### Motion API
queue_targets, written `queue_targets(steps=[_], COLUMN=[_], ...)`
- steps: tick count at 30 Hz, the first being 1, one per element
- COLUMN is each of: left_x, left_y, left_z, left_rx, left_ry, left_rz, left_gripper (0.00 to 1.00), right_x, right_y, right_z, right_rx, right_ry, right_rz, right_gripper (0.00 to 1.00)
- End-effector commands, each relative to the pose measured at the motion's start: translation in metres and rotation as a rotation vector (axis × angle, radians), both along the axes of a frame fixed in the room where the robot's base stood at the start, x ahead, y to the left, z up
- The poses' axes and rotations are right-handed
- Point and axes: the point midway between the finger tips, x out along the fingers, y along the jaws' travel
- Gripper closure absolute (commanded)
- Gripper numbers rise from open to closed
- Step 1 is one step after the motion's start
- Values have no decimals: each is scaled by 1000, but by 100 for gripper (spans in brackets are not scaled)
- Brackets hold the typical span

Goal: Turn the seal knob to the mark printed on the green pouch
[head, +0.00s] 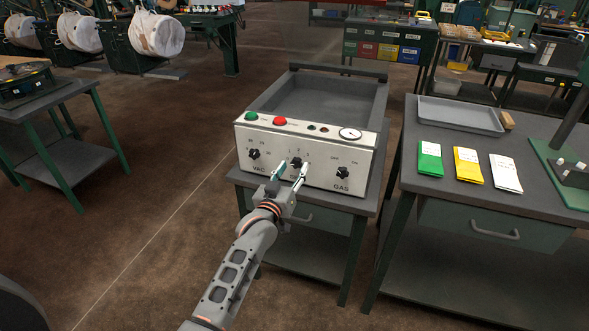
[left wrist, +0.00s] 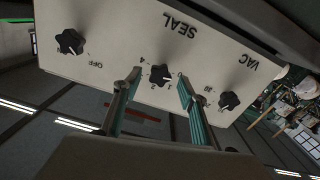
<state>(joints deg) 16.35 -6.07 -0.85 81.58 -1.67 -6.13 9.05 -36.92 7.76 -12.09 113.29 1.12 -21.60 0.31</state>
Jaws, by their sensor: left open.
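The seal knob (head: 296,162) is the black middle knob on the white front panel of the sealing machine (head: 312,128). In the left wrist view the seal knob (left wrist: 161,75) shows upside down under the word SEAL, with printed numbers around it. My left gripper (head: 290,171) is open in front of the panel, one finger on each side of the knob. In the left wrist view the fingertips (left wrist: 159,81) flank the knob with gaps; contact is not visible. The green pouch (head: 429,161) lies on the right-hand table; its print is too small to read.
The VAC knob (head: 254,154) and GAS knob (head: 342,172) flank the seal knob. A green button (head: 251,116), red button (head: 280,121) and gauge (head: 350,134) sit above. Yellow (head: 467,167) and white (head: 506,173) pouches and a grey tray (head: 461,114) share the right table.

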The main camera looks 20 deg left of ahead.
Motion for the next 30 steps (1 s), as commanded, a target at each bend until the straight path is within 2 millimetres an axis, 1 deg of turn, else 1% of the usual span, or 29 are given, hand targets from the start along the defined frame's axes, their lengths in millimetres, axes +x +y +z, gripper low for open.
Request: queue_targets(steps=[1, 6, 14, 17, 18, 19, 30], left_x=[6, 15, 15, 15, 15, 15, 15], left_y=[0, 0, 0, 0, 0, 0, 0], left_z=[-1, -1, 0, 0, 0, 0, 0], left_rx=[0, 0, 0, 0, 0, 0, 36], left_ry=[1, 1, 1, 1, 1, 1, 0], left_rz=[0, 1, 0, 0, 0, 0, 0], left_gripper=[58, 58, 58, 82, 92, 97, 97], right_x=[0, 1, 3, 3, 3, 3, 4], right_y=[-1, -3, -4, -4, -4, -4, -4], right_z=[-2, -2, 0, 0, 0, 0, 3], right_rx=[-3, -7, -9, -9, -9, -8, -6], right_ry=[1, -1, -7, -7, -8, -8, -11], right_rz=[0, 0, 1, 1, 1, 0, 0], right_gripper=[60, 60, 60, 60, 60, 60, 60])
